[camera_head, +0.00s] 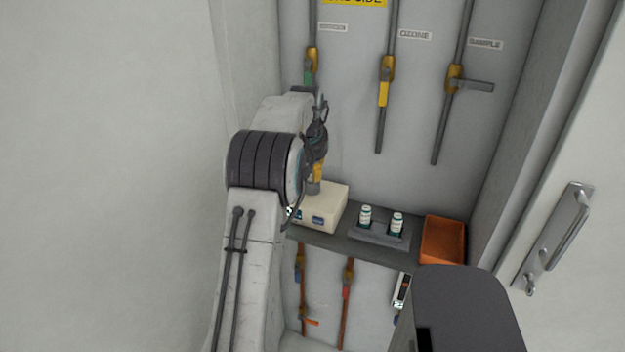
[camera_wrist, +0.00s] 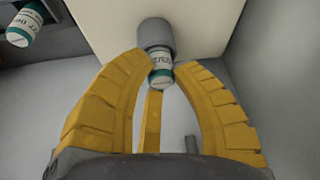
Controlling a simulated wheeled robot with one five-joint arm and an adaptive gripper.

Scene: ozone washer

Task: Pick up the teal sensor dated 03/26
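In the wrist view a small white and teal sensor (camera_wrist: 161,76) sits between the tips of my gripper (camera_wrist: 163,68). The yellow fingers curve in against both of its sides, so the gripper looks shut on it. The print on its label is too small to read. A grey cylinder (camera_wrist: 156,36) is right behind the sensor, and I cannot tell whether they are joined. In the head view my gripper (camera_head: 318,170) points down over the cream box (camera_head: 330,205). Two more white and teal sensors, a left one (camera_head: 366,215) and a right one (camera_head: 396,225), stand upright in a grey holder (camera_head: 370,235).
An orange tray (camera_head: 443,240) is at the shelf's right end. Pipes with valves, including a yellow handle (camera_head: 383,93), hang on the back wall above. More pipes run below the shelf. A cabinet door with a metal handle (camera_head: 556,238) is at the right.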

